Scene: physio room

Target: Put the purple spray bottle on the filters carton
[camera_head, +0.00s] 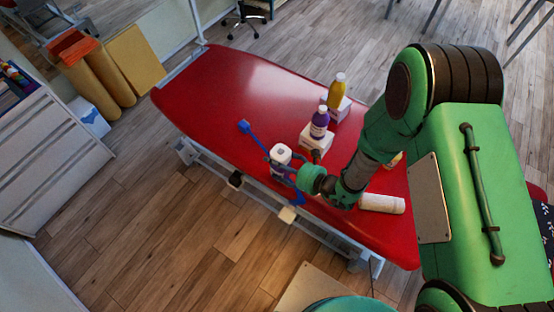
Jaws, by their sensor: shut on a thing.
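The purple spray bottle (319,123) has a white top and a pale label. It stands upright on a small white carton (313,139) near the middle of the red table; any print on the carton is too small to read. My gripper (284,169) is at the table's near edge, left of and below the bottle, apart from it. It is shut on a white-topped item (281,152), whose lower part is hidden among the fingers. A yellow bottle (337,91) stands behind the purple one, next to or on another white carton (342,108).
The red treatment table (225,85) is clear at its far left. A white roll (382,203) lies at its right. Blue-ended parts (243,127) stick out around my gripper. An orange-topped bottle (396,161) is partly hidden by my arm. Yellow rolls (95,75) stand by the wall.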

